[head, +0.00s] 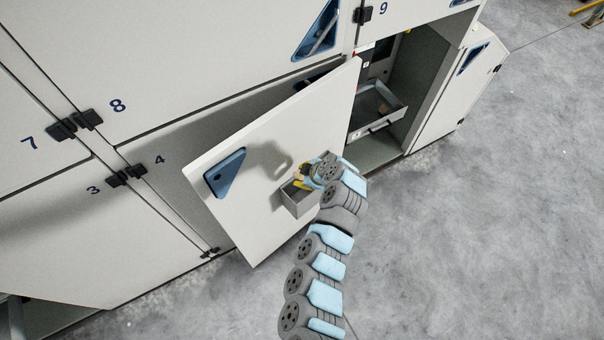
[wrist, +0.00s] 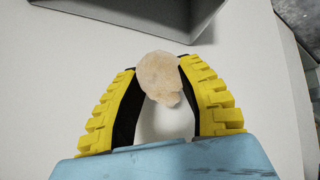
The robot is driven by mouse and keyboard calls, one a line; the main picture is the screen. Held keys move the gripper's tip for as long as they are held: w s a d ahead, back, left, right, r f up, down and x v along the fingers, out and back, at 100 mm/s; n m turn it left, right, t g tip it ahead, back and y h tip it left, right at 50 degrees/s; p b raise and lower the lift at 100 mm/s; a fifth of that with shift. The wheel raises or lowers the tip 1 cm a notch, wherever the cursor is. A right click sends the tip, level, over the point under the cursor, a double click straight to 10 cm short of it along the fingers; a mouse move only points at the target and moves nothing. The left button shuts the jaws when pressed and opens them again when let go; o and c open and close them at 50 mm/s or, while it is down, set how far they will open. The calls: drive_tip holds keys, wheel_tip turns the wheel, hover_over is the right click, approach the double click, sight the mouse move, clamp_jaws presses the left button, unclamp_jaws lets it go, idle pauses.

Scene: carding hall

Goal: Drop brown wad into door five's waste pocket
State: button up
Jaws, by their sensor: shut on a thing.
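A pale brown wad (wrist: 159,78) sits between the yellow fingertips of my gripper (wrist: 164,70) in the wrist view. The gripper is shut on it. In the head view my gripper (head: 303,176) is close to the inner face of an open white door (head: 235,185), just above a grey open-topped pocket (head: 295,204) fixed to that door. The pocket also shows at the top of the wrist view (wrist: 135,22), ahead of the wad and apart from it in the picture. No number five is readable on the open door.
Right of the door, the open compartment holds a grey tray (head: 365,127) with a small brownish thing (head: 384,107) in it. Shut panels marked 3, 4, 7, 8 and 9 surround the door. Bare concrete floor (head: 480,220) lies clear to the right.

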drive_tip(key=shift+f+b, duration=0.85)
drive_tip(key=shift+f, duration=1.4)
drive_tip(key=o, duration=0.8)
drive_tip(key=shift+r, duration=0.1)
drive_tip(key=v, duration=1.2)
